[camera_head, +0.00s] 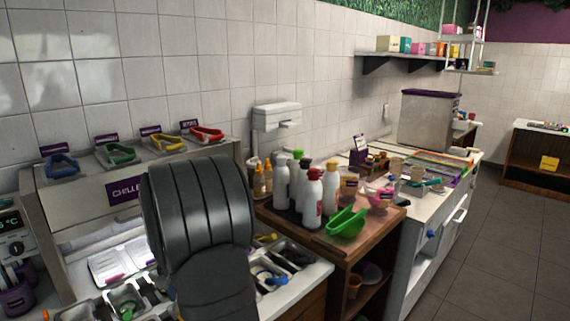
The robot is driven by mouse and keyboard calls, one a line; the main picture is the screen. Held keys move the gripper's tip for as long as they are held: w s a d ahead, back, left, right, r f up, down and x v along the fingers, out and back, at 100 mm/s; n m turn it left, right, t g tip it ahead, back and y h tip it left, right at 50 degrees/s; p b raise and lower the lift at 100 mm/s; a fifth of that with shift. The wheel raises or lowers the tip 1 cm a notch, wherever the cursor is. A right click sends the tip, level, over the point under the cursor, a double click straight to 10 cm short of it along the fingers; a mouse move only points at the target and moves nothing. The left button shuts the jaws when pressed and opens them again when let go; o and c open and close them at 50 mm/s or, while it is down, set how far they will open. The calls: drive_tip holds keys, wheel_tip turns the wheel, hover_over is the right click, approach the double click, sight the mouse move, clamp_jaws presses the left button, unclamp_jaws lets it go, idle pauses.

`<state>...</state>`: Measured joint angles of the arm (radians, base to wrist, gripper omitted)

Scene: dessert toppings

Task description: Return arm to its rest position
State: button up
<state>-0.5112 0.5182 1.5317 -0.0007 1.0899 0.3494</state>
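A thick dark grey, ribbed part of my own arm (200,215) stands upright in the lower middle of the head view. It hides part of the topping counter behind it. The end of the arm is not seen, so my gripper is not in view. Whether it holds anything does not show.
Left, a chilled unit (75,210) carries coloured tongs, with topping trays (125,300) below. Right of my arm, several bottles and a green scoop (346,222) stand on a wooden counter (380,225). A white counter (425,205) lies beyond. The floor (500,260) at right is clear.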

drive_tip(key=w+d+m, duration=0.2)
drive_tip(key=w+d, duration=0.5)
drive_tip(key=d, duration=0.4)
drive_tip(key=shift+d+f+m, duration=0.3)
drive_tip(key=shift+d+f, duration=0.05)
drive_tip(key=shift+d, duration=0.05)
